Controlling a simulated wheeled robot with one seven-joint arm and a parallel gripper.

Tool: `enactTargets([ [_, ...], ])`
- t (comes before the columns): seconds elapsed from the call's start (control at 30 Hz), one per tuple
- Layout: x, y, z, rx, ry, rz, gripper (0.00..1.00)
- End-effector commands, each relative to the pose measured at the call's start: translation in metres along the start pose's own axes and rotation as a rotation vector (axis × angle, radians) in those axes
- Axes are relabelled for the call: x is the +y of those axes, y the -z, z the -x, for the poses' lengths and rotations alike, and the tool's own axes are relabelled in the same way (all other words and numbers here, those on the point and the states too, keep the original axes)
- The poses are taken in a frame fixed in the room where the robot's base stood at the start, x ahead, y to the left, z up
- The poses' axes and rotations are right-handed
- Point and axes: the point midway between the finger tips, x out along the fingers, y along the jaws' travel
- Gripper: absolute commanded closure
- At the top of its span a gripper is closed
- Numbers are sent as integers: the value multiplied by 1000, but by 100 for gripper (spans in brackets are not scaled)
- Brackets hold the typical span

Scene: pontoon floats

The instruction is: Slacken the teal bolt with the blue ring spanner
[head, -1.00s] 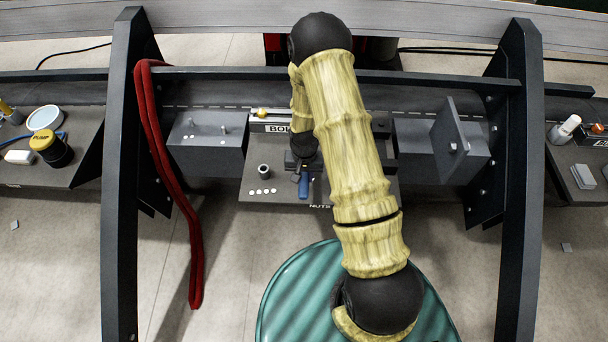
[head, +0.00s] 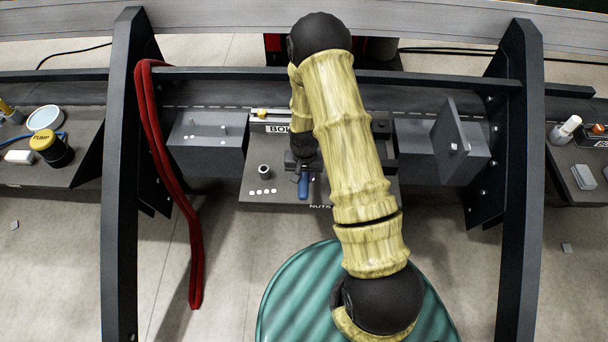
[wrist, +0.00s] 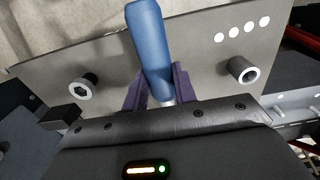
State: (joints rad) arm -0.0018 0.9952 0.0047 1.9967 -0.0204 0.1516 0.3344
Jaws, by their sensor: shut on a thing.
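A blue handle, which I take to be the blue ring spanner's (head: 304,187), stands out below my gripper (head: 303,169) over the grey tray in the head view. In the wrist view the blue handle (wrist: 149,45) sits between the two purple fingers of my gripper (wrist: 158,90), which is shut on it. The handle points up and away in that view. The ring end is hidden behind the gripper body. I cannot make out a teal bolt in either view; my arm covers part of the middle of the work area.
The grey tray (head: 255,198) carries a dark hollow cylinder (head: 264,171) and several white discs. A grey block (head: 207,145) with upright studs stands left, an angled bracket (head: 448,140) right. A red hose (head: 172,180) hangs on the left frame post (head: 121,230).

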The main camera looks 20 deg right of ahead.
Motion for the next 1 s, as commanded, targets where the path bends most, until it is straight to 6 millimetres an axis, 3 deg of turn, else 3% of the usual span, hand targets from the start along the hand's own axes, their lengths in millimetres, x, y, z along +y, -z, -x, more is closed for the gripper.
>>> enactTargets([
  [1.0,0,0,-16,1,0,0,100],
])
